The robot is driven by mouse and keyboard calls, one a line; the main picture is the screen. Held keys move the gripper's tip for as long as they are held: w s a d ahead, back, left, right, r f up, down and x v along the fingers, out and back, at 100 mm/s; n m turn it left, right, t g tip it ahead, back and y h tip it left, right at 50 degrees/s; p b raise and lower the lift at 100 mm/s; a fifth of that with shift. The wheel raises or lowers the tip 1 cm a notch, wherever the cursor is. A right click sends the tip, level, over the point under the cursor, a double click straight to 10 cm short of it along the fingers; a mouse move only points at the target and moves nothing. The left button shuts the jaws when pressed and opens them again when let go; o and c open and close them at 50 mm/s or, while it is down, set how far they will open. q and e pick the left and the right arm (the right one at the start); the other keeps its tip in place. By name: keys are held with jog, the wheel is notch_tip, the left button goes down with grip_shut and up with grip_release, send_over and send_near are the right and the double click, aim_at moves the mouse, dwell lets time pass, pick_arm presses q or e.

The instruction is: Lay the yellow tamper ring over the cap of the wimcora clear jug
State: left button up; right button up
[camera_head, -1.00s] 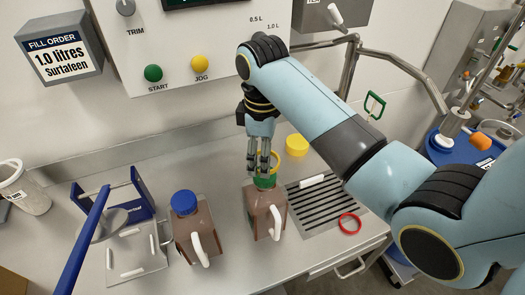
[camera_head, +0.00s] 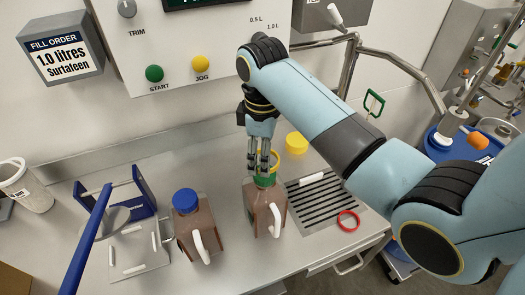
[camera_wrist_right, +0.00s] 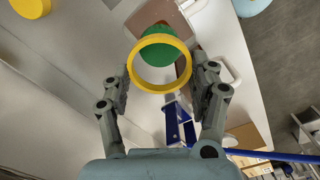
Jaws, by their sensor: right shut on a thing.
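My right gripper (camera_head: 259,170) is shut on the yellow tamper ring (camera_wrist_right: 161,89). The fingers point down above a brown-filled jug (camera_head: 260,216) with a white handle and a green cap (camera_head: 265,181). In the wrist view the ring sits between the fingertips, with the green cap (camera_wrist_right: 162,48) showing through and behind its upper part. I cannot tell whether ring and cap touch. A second brown-filled jug (camera_head: 193,232) with a blue cap (camera_head: 186,201) stands to the left. I cannot read a name on either jug. My left gripper is out of view.
A blue-handled press (camera_head: 92,235) stands left of the jugs. A black slotted drain grate (camera_head: 318,200) lies right of the green-capped jug, with a red ring (camera_head: 348,221) by its edge. A yellow round piece (camera_head: 296,144) lies behind. The counter's front edge is close to the jugs.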

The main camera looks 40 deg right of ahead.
jog(key=shift+f, duration=0.45)
dwell(0.5)
jog(key=shift+f+b, duration=0.55)
jog(key=shift+f, duration=0.95)
jog(key=o, duration=0.8)
jog(key=shift+r+p, duration=0.75)
jog(key=shift+r, duration=2.75)
